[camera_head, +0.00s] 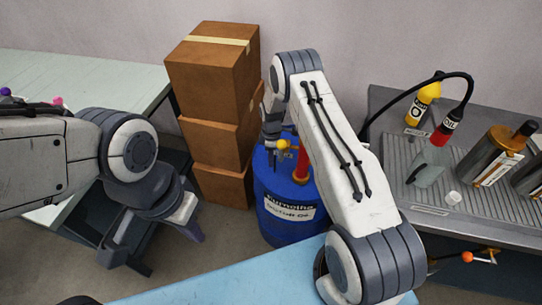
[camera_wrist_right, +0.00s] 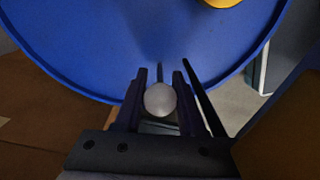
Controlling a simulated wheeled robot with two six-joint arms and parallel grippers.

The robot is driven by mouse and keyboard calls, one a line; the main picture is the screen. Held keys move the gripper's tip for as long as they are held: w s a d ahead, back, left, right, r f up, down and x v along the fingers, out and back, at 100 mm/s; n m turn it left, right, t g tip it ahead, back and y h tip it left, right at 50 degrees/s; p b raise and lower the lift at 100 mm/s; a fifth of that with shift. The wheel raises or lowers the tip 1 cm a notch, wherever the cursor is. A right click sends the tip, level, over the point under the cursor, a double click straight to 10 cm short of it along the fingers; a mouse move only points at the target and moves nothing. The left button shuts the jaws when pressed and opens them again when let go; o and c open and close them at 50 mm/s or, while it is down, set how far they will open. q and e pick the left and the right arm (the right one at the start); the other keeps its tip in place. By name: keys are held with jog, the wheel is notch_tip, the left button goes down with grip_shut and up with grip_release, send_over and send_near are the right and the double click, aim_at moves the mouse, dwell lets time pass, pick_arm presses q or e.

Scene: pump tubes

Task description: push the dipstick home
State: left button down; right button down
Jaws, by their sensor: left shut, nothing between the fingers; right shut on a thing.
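The dipstick shows in the right wrist view as a pale round knob (camera_wrist_right: 160,98), with a thin dark rod beyond it. My right gripper (camera_wrist_right: 160,108) is shut on this knob, one dark finger on each side. In the head view my right gripper (camera_head: 273,158) is over the top of the blue drum (camera_head: 290,212). How far the rod is in the drum cannot be told. My left gripper (camera_head: 194,234) is shut and empty, left of the drum and apart from it.
Stacked cardboard boxes (camera_head: 212,75) stand just behind and left of the drum. A yellow ball (camera_head: 283,144) and red upright part (camera_head: 301,166) are on the drum top. A grey bench (camera_head: 400,150) with bottles and cylinders is at right. A blue surface (camera_head: 240,280) lies in front.

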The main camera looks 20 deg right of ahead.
jog(key=shift+w+f, duration=0.1)
jog(key=c, duration=0.5)
grip_release()
jog(key=shift+d+f, duration=0.1)
notch_tip(320, 180, up, 11)
jog(key=shift+f, duration=0.2)
